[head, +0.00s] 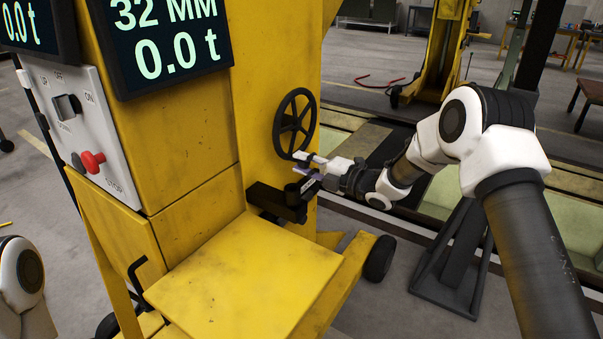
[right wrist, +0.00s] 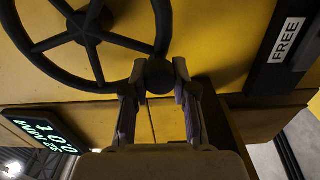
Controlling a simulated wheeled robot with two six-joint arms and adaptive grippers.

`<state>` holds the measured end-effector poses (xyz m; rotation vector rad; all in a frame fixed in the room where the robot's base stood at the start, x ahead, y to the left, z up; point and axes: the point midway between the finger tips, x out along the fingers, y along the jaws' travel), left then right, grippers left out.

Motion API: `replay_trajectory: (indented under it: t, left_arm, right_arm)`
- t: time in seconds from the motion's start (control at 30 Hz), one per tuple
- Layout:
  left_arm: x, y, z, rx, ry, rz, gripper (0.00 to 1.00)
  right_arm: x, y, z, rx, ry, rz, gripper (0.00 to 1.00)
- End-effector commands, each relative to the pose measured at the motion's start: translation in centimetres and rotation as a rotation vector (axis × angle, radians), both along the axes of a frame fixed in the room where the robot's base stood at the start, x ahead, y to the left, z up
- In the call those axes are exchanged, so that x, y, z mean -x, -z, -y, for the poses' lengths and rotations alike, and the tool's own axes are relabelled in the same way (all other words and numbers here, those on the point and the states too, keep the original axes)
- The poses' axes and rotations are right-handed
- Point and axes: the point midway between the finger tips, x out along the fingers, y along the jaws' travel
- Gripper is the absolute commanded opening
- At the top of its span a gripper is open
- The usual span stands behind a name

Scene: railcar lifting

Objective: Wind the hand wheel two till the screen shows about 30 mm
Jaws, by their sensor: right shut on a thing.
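The black hand wheel (head: 295,124) with spokes is mounted on the yellow machine's side. It fills the upper left of the right wrist view (right wrist: 92,40). My right gripper (head: 307,166) is at the wheel's lower rim. In the right wrist view its two fingers (right wrist: 159,78) are shut on the wheel's dark round handle knob (right wrist: 159,74), one finger on each side. The knob is hidden by the fingers in the head view. The screen (head: 170,38) reads 32 MM and 0.0 t. My left gripper is out of view.
A black bracket (head: 280,203) juts out just below the wheel. A black bar labelled FREE (right wrist: 285,45) is at right in the wrist view. A grey switch panel (head: 85,135) has a red STOP knob (head: 92,161). A yellow ledge (head: 240,285) lies in front.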

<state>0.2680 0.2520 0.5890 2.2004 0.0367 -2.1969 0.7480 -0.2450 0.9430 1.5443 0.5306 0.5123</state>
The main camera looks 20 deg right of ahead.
Motion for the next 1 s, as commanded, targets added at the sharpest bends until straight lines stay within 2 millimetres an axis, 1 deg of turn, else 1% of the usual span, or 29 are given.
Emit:
replay_trajectory:
  t: [0.03,0.2,0.7,0.73,0.77,0.8,1.0]
  left_arm:
    - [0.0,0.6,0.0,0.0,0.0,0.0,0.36]
    - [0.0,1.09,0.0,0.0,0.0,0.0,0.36]
    - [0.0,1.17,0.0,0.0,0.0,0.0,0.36]
    - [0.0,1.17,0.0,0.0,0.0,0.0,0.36]
    - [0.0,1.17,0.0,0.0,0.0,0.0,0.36]
    - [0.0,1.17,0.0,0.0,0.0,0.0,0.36]
    - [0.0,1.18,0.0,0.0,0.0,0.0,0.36]
  right_arm:
    - [-0.21,0.1,0.17,0.014,0.001,0.017,0.0]
    - [-0.42,0.11,0.45,0.051,0.001,0.046,0.0]
    - [-0.52,-0.04,0.57,0.064,0.002,0.056,0.0]
    - [-0.52,-0.04,0.56,0.064,0.002,0.056,0.37]
    - [-0.51,-0.03,0.56,0.064,0.002,0.056,0.48]
    - [-0.5,0.0,0.56,0.064,0.001,0.056,0.52]
    - [-0.46,0.13,0.55,0.064,0.001,0.053,0.52]
